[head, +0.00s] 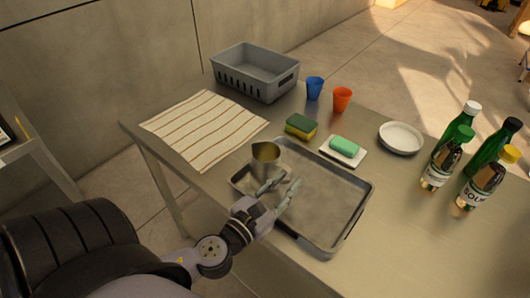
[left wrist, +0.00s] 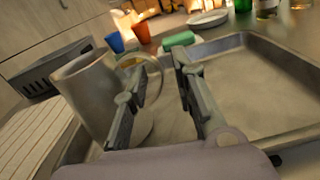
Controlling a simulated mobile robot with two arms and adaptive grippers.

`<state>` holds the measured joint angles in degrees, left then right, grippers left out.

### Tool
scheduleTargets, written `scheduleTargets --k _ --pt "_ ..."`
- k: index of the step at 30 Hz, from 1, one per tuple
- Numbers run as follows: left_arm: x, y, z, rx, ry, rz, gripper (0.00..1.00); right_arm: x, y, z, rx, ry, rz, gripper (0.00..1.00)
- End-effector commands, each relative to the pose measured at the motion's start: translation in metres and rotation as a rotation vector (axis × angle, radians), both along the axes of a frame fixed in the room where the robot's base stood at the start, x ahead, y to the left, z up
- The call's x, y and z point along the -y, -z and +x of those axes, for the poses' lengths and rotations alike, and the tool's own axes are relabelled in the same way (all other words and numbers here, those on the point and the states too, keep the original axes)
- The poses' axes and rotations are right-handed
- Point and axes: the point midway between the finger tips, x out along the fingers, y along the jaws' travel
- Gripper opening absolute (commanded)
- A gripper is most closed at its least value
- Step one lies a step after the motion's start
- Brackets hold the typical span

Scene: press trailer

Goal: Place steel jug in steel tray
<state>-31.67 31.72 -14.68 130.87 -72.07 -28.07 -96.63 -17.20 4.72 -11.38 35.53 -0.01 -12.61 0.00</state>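The steel jug (head: 266,161) stands upright in the back left corner of the steel tray (head: 335,205) in the head view. In the left wrist view the jug (left wrist: 90,95) is at the left, with its loop handle (left wrist: 157,78) toward my fingers. My left gripper (head: 281,190) is just in front of the jug, over the tray. In the left wrist view its two fingers (left wrist: 163,100) are apart, with the handle close beyond them. I cannot tell whether a finger touches the handle. My right gripper is not in view.
A striped cloth (head: 205,128) and grey basket (head: 255,72) are behind left. A sponge (head: 301,127), soap on a dish (head: 344,147), blue cup (head: 314,88), red cup (head: 342,99) and white plate (head: 401,138) lie behind the tray. Several bottles (head: 447,160) stand right. The front right tabletop is clear.

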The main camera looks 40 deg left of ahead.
Motion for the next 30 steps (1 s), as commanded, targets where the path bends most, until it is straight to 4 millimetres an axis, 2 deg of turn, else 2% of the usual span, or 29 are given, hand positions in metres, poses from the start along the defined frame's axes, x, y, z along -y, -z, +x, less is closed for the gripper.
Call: scheduleTargets --k 1,6,15,21,30 --pt "0.000 0.006 -0.010 -0.005 -0.001 -0.001 0.25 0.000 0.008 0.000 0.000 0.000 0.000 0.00" --pt "-0.002 0.005 -0.038 -0.003 0.000 0.000 0.25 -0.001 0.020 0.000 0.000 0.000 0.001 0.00" --pt "-0.004 0.003 -0.076 -0.001 -0.002 0.000 0.25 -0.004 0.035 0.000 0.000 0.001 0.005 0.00" --pt "-0.004 0.000 -0.087 0.001 -0.001 0.000 0.25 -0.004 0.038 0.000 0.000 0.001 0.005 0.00" --pt "-0.004 0.000 -0.089 0.001 0.000 0.000 0.25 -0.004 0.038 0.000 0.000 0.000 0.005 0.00"
